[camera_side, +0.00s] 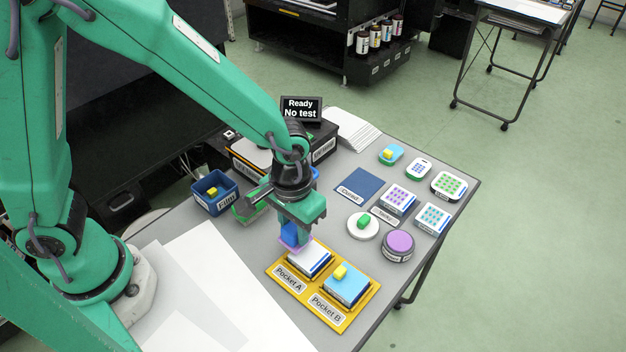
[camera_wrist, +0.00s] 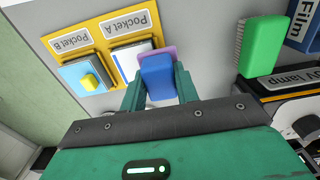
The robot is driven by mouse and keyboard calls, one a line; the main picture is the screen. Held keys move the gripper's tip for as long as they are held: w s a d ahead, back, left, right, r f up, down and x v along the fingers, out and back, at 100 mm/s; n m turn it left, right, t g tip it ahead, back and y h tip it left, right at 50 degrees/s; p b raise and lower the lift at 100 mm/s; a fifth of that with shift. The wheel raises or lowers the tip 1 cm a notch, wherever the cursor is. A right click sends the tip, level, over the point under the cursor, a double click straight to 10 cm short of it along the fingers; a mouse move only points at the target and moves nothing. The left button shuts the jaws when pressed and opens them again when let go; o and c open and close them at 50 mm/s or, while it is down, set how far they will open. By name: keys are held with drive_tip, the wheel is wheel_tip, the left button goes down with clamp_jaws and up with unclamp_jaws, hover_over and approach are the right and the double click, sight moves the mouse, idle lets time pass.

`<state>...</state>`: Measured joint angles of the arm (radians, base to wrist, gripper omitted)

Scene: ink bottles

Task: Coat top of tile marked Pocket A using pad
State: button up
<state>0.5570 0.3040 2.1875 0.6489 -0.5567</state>
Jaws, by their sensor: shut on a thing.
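My gripper (camera_side: 292,236) is shut on a pad with a blue body (camera_wrist: 157,82) and a purple underside (camera_wrist: 168,52). In the side view the pad (camera_side: 290,242) is at the left edge of the tile in Pocket A. That tile (camera_side: 312,258) has a white top and a blue side, and sits in the yellow tray (camera_side: 281,270). In the wrist view the pad hides part of the tile (camera_wrist: 126,62). I cannot tell whether pad and tile touch. Pocket B holds a light-blue topped block (camera_side: 351,284) with a yellow knob.
A round purple-topped container (camera_side: 398,243) and a white disc (camera_side: 355,234) with a green knob stand right of the tray. A blue Film bin (camera_side: 217,205) stands left. White sheets (camera_side: 215,280) cover the front left.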

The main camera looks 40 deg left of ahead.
drive_tip(key=shift+f, duration=0.6)
idle(0.4)
drive_tip(key=shift+d+r, duration=0.1)
drive_tip(key=shift+d, duration=1.55)
drive_tip(key=shift+d, duration=0.1)
drive_tip(key=shift+d, duration=1.6)
drive_tip(key=shift+f, duration=0.2)
drive_tip(key=shift+a, duration=0.15)
drive_tip(key=shift+a, duration=1.6)
drive_tip(key=shift+a+r, duration=0.1)
